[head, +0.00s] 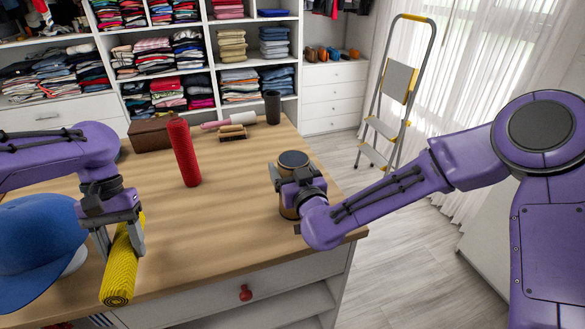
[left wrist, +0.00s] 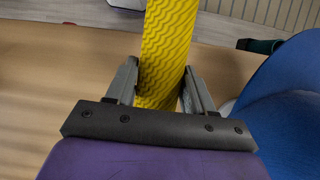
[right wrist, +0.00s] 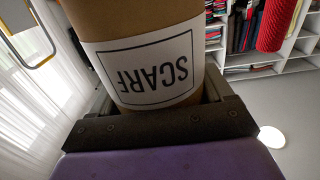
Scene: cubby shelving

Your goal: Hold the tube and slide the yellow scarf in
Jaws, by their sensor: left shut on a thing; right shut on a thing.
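The yellow scarf (head: 122,275) is a tight ribbed roll. My left gripper (head: 121,238) is shut around it near the table's front left, and the roll points toward the front edge. It fills the space between the fingers in the left wrist view (left wrist: 168,45). The tube (head: 288,211) is brown cardboard with a dark round top, upright at the table's right side. My right gripper (head: 297,184) is shut on it and covers much of it. The right wrist view shows its white SCARF label (right wrist: 150,68). The scarf and tube are well apart.
A blue cap (head: 35,240) sits right beside my left gripper. A red roll (head: 184,153) stands mid-table. A brown box (head: 151,133), a brush (head: 232,132) and a dark cup (head: 272,107) are at the back. The wooden tabletop (head: 225,215) between the grippers is clear.

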